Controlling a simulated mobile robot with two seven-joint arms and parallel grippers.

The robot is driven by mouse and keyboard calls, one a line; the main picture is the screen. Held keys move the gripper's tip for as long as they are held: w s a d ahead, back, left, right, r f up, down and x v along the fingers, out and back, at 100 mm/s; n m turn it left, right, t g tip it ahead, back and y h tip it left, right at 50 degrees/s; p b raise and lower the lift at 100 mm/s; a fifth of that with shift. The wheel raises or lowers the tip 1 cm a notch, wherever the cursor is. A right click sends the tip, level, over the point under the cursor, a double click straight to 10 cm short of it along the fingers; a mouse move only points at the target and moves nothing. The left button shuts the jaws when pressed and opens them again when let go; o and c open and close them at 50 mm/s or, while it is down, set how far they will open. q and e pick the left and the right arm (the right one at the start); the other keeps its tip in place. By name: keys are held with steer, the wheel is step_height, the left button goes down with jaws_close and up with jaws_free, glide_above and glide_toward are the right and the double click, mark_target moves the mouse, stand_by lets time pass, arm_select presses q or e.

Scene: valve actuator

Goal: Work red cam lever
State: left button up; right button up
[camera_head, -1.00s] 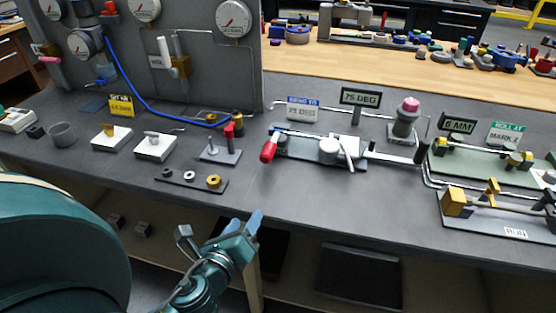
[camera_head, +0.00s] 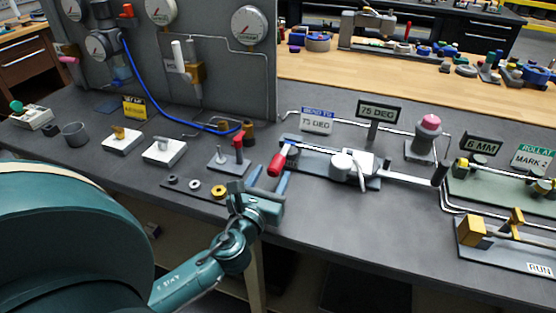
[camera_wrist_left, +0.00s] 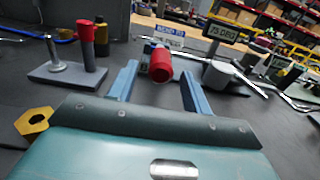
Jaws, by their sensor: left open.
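A red lever grip (camera_head: 278,163) sticks out toward me from the left end of the grey bending fixture (camera_head: 310,157). In the left wrist view the red grip (camera_wrist_left: 160,66) points at the camera and appears between the fingertips. My left gripper (camera_head: 269,181) is open, at the bench's front edge just short of the grip. Its blue fingers (camera_wrist_left: 160,82) lie one on each side of the grip in the picture, with no visible contact. My right gripper is not in view.
A small grey block with a red-topped post (camera_head: 238,149) and a metal pin stands left of the grip. A dark strip with several rings (camera_head: 194,185) lies nearby. A "75 DEG" sign (camera_head: 380,112) stands behind the fixture. A grey panel with gauges (camera_head: 215,65) rises behind.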

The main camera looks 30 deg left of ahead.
mark_target(278, 164)
arm_select(q)
steer(key=x, duration=0.5)
steer(key=shift+w, duration=0.1)
jaws_close()
stand_by(0.4)
